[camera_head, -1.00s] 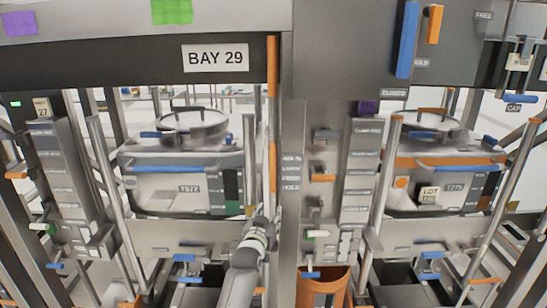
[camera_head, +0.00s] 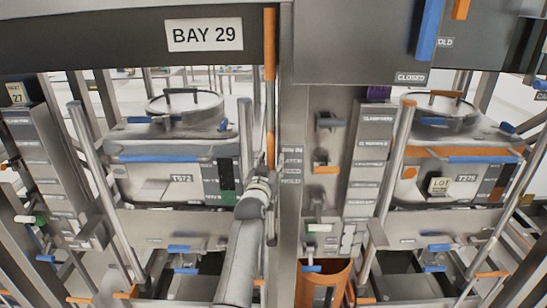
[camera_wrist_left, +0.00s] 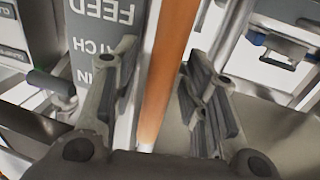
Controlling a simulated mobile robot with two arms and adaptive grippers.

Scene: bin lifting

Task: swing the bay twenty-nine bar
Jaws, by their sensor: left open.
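The bay twenty-nine bar (camera_head: 270,45) is a slim upright bar with orange sections, right of the BAY 29 sign (camera_head: 204,35) in the head view. My left gripper (camera_head: 264,168) is at the bar's lower part, with its arm coming up from below. In the left wrist view the orange bar (camera_wrist_left: 167,75) runs between the two fingers of my open left gripper (camera_wrist_left: 160,62). A gap shows on either side of the bar, so the fingers are not closed on it. My right gripper is not in view.
A lidded bin (camera_head: 160,180) with a blue handle stands in the bay at left. Another bin (camera_head: 450,180) with orange trim stands at right. A labelled grey post (camera_head: 290,220) is close right of my left gripper. An orange container (camera_head: 322,285) is below.

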